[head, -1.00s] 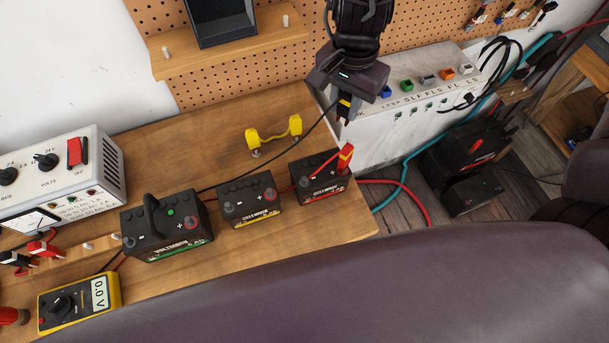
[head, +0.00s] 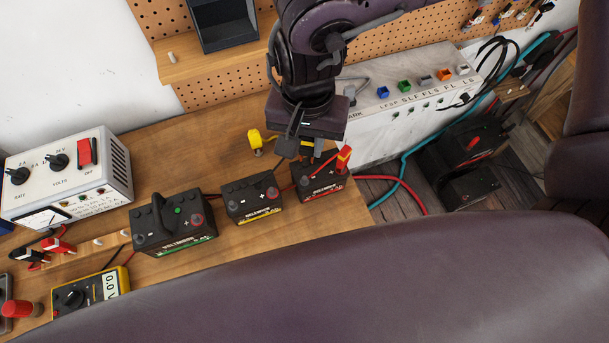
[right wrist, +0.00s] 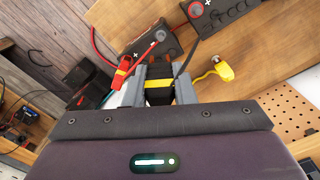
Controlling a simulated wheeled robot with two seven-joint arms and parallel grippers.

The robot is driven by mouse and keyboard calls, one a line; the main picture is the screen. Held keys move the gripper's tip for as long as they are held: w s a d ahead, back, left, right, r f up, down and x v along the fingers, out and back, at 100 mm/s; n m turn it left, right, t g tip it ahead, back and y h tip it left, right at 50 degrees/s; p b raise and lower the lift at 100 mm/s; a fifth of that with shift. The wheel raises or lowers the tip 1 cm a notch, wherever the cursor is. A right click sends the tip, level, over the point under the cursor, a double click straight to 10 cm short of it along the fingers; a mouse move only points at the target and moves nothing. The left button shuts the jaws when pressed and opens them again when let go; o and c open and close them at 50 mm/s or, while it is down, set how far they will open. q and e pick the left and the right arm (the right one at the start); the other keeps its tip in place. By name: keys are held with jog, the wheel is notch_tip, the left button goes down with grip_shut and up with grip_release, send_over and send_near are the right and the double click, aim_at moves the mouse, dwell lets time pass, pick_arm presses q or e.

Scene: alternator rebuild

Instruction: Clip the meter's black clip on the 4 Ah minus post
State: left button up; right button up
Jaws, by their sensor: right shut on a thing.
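My right gripper (head: 292,150) is shut on the meter's black clip, which has a yellow band and shows between the fingers in the right wrist view (right wrist: 158,90). The clip is above the back edge of the small batteries, and the arm hides part of this in the head view. The right battery (head: 318,190) has a red label and a red clip (head: 344,157) at its right end. The middle battery (head: 252,208) has a yellow label. Their Ah figures are too small to read. The yellow meter (head: 88,296) lies front left. My left gripper is out of view.
A larger battery with a green label (head: 172,232) stands left of the small ones. A white charger (head: 75,175) is at the left. The bench ends just right of the right battery.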

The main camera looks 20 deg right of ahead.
jog(key=b, duration=0.5)
send_over(305, 178)
jog(key=shift+w+f, duration=0.1)
jog(key=shift+f, duration=2.55)
jog(key=shift+f+b, duration=0.95)
jog(key=shift+f, duration=0.25)
jog(key=o, duration=0.8)
notch_tip(305, 178, up, 9)
jog(key=p, duration=0.6)
jog(key=shift+f, duration=0.2)
